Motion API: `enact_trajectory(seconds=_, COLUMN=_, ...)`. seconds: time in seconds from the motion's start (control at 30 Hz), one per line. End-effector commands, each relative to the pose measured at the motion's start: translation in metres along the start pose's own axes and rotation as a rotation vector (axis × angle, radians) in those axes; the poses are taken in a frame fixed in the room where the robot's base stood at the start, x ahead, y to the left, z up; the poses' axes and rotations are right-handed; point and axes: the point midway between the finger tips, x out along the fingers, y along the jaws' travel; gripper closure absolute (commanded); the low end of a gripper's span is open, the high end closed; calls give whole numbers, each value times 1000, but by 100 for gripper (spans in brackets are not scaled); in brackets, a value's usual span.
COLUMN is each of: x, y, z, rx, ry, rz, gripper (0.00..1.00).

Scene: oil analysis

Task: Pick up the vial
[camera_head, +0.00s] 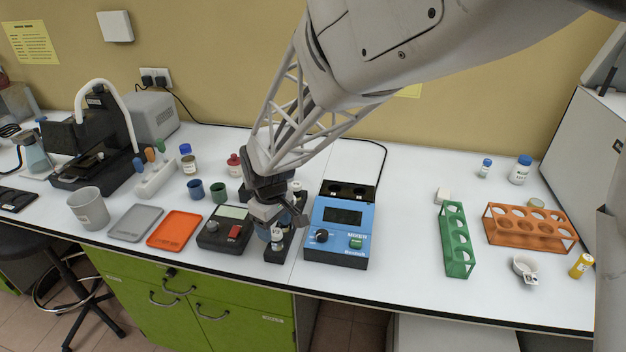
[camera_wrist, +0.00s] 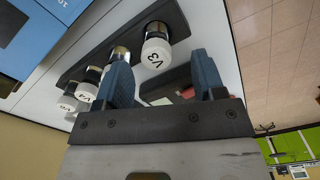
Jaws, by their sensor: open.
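Several vials with white caps stand in a black rack (camera_wrist: 92,58), which also shows in the head view (camera_head: 275,255). The nearest vial to my fingers in the wrist view has a cap marked V3 (camera_wrist: 155,52). A vial (camera_head: 278,242) shows at the front of the rack in the head view, just below my gripper (camera_head: 270,220). In the wrist view my gripper (camera_wrist: 162,75) is open, with its two blue fingers apart and nothing visibly held. The V3 cap appears in the gap between them, closer to the left finger. Contact cannot be told.
A blue mixer (camera_head: 342,228) stands close right of the rack, and a black device with a red switch (camera_head: 225,229) stands close left. A green rack (camera_head: 456,240) and an orange rack (camera_head: 528,230) are farther right. The table between mixer and green rack is clear.

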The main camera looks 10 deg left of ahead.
Motion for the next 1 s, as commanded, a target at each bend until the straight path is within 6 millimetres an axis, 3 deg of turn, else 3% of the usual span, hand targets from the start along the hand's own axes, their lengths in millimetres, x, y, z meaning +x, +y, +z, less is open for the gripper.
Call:
enact_trajectory(seconds=0.5, x=48, y=4, z=0, rx=0, ry=-2, rz=-1, gripper=37)
enact_trajectory(seconds=1.0, x=51, y=4, z=0, rx=0, ry=-1, rz=0, gripper=37)
